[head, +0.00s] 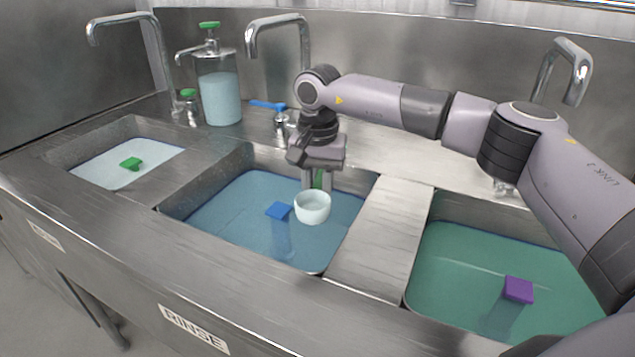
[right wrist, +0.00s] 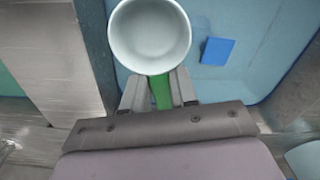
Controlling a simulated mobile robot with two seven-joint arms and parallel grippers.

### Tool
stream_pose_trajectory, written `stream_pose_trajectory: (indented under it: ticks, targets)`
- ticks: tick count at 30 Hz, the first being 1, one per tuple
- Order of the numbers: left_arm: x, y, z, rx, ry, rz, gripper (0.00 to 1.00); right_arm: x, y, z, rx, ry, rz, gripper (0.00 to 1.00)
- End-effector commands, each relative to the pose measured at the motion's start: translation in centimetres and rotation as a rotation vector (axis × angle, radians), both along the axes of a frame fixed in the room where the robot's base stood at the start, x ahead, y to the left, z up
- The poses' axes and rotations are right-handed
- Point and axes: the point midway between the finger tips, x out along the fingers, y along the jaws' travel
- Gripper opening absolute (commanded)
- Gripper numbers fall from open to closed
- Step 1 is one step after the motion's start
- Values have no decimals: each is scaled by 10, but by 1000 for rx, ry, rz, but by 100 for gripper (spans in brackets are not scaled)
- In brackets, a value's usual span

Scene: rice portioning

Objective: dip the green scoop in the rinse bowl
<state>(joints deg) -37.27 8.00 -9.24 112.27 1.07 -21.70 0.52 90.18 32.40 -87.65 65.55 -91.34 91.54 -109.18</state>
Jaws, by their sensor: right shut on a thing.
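The green scoop has a green handle and a pale round cup (head: 313,210), and the cup also shows large in the right wrist view (right wrist: 149,40). My right gripper (head: 319,181) is shut on the handle, which shows between the fingers in the right wrist view (right wrist: 161,94). The scoop is over the middle basin (head: 335,273), a steel sink with blue liquid, above the front label RINSE (head: 193,329). The cup's opening faces up. I cannot tell whether its underside touches the liquid. My left gripper is not in view.
A blue block (head: 279,210) is just left of the cup. The left basin holds pale liquid and a green block (head: 131,163); the right basin holds green liquid and a purple block (head: 518,289). Steel dividers separate the basins. Faucets and a soap dispenser (head: 220,95) stand behind.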

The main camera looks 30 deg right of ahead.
Motion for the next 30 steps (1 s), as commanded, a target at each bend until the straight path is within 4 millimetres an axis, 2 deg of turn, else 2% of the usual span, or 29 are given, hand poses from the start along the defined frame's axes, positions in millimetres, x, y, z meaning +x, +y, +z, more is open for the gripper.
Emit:
stream_pose_trajectory:
  ticks: [1,11,30]
  targets:
    - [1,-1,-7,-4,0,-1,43,0,0,-12,1,1,0,0]
    - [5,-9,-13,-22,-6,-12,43,0,0,-50,1,1,0,0]
    - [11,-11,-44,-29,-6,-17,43,0,0,-127,1,2,0,0]
